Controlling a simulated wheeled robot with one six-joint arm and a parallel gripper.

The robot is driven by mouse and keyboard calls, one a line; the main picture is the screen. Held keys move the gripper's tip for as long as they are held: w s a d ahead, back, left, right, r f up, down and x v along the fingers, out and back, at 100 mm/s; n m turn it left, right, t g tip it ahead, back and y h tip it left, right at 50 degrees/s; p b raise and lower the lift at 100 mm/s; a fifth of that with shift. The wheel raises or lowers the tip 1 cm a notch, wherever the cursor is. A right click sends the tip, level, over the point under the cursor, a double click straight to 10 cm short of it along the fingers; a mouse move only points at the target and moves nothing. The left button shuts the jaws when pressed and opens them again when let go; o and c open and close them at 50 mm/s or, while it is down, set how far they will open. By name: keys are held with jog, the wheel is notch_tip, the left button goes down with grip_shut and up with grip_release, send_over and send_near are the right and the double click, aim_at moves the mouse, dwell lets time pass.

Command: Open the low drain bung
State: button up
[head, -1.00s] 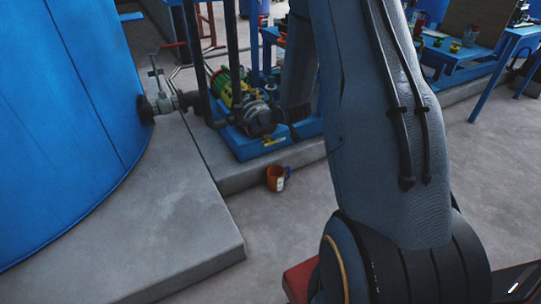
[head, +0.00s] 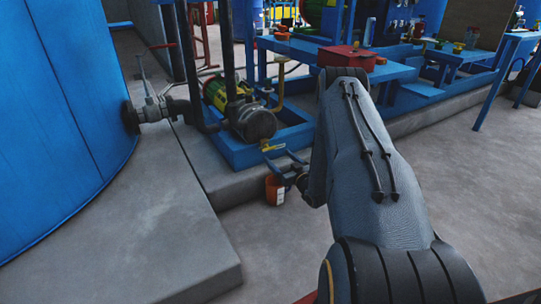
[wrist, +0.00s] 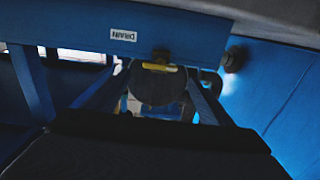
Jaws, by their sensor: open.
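A yellow handle (head: 272,146), which looks like the drain bung's grip, sits at the front edge of the blue pump tray (head: 240,158). In the wrist view yellow (wrist: 160,67) shows just below an upside-down DRAIN label (wrist: 123,35) on a blue face. The bung's body is dark and unclear.
An orange mug (head: 274,192) stands on the floor against the plinth, close below my gripper. The pump (head: 254,122) is behind the handle. A big blue tank (head: 55,120) stands left, with a pipe valve (head: 150,110). A red box (head: 347,57) sits behind my arm. Floor at right is clear.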

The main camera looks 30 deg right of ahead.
aim_at(270, 149)
jog(key=w+b, duration=0.3)
jog(key=w, duration=0.3)
jog(key=shift+w+a, duration=0.1)
jog(key=shift+w, duration=0.3)
jog(key=shift+c, duration=0.4)
jog(key=c, duration=1)
jog(key=shift+o, duration=0.2)
